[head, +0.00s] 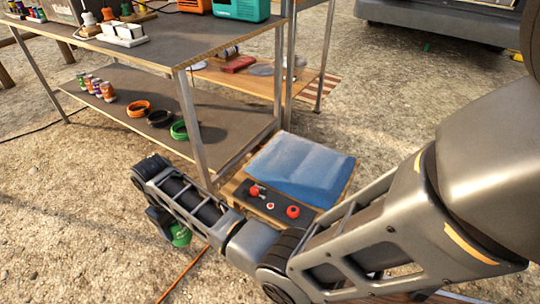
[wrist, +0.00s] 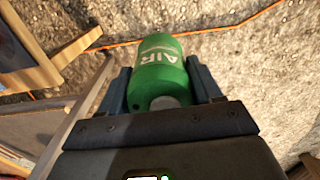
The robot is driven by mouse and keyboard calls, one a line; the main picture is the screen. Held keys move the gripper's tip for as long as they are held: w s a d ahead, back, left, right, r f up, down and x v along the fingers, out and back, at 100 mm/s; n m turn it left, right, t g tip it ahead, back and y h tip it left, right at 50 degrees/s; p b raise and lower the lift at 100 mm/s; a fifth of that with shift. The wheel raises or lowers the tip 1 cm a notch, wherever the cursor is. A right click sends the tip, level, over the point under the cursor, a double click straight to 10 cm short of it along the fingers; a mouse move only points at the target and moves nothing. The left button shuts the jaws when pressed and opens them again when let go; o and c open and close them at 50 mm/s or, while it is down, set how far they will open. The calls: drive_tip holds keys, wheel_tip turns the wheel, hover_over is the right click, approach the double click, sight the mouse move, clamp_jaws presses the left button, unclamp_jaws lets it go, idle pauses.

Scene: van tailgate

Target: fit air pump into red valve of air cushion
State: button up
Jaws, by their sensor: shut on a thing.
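My gripper (wrist: 160,82) is shut on the green air pump (wrist: 160,70), a cylinder with white "AIR" lettering, held between both fingers. In the head view the air pump (head: 181,236) shows only in part below my wrist, over the gravel. The blue air cushion (head: 302,168) lies on a low wooden base at the centre right. A dark strip along its front carries a red valve (head: 292,211), a second red fitting (head: 255,190) with a pale part, and a small pale-centred red fitting (head: 270,206) between them. The pump is apart from these, to their left.
A metal-legged shelf unit (head: 188,125) stands behind, with cable coils (head: 160,118) and small cans (head: 97,88) on its lower board. An orange cable (head: 184,274) runs over the gravel. My arm passes close in front of the cushion's base. Open gravel lies at the left.

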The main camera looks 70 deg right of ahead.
drive_tip(key=s+d+r+m+p, duration=0.1)
drive_tip(key=s+d+p, duration=0.2)
drive_tip(key=d, duration=0.1)
drive_tip(key=s+d+r+m+p, duration=0.1)
drive_tip(key=s+d+r+p, duration=0.1)
drive_tip(key=s+d+p, duration=0.2)
drive_tip(key=s+d+r+m+p, duration=0.1)
drive_tip(key=s+d+r+p, duration=0.1)
drive_tip(key=s+d+p, duration=0.1)
drive_tip(key=shift+s+d+r+p, duration=0.1)
drive_tip(key=shift+s+d+p, duration=0.1)
drive_tip(key=shift+d, duration=0.25)
drive_tip(key=shift+s+d+r+p, duration=0.1)
drive_tip(key=shift+s+d+p, duration=0.1)
drive_tip(key=shift+d, duration=0.25)
drive_tip(key=s+d+r+m+p, duration=0.2)
drive_tip(key=s+d+p, duration=0.3)
drive_tip(key=s, duration=0.4)
drive_tip(key=s+d+r+m+p, duration=0.2)
drive_tip(key=s+m+p, duration=0.1)
drive_tip(key=s+p, duration=0.55)
wheel_tip(320, 180, down, 10)
drive_tip(key=b, duration=1.1)
drive_tip(key=shift+f, duration=0.15)
drive_tip(key=o, duration=1.4)
drive_tip(key=shift+c, duration=0.2)
wheel_tip(320, 180, up, 8)
drive_tip(key=p, duration=0.2)
drive_tip(key=shift+f, duration=0.15)
